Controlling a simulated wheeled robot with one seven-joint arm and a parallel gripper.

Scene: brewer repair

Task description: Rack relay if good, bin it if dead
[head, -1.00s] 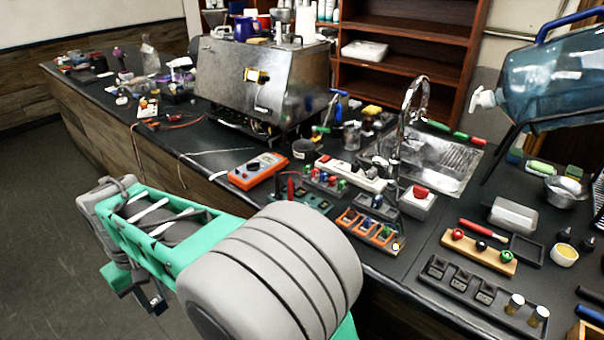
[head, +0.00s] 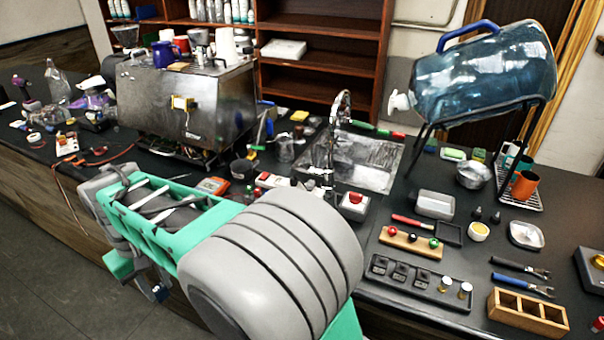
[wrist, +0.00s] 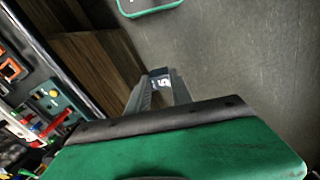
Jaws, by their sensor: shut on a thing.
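My gripper (wrist: 160,92) points down over the floor beside the counter, clear of it. It is shut on a small dark relay (wrist: 163,82) with a white mark on its face. The relay also shows in the head view (head: 157,293), below my arm, mostly hidden by the gripper. I cannot tell from these views whether the relay is good or dead, and no bin is clearly identifiable.
A wooden divided box (head: 528,312) and pliers (head: 522,285) lie right of the rack. A wooden strip with coloured knobs (head: 411,242) lies behind it. A large water bottle (head: 485,80) stands tilted on a stand. The sink (head: 365,160) and steel brewer (head: 188,105) are further left.

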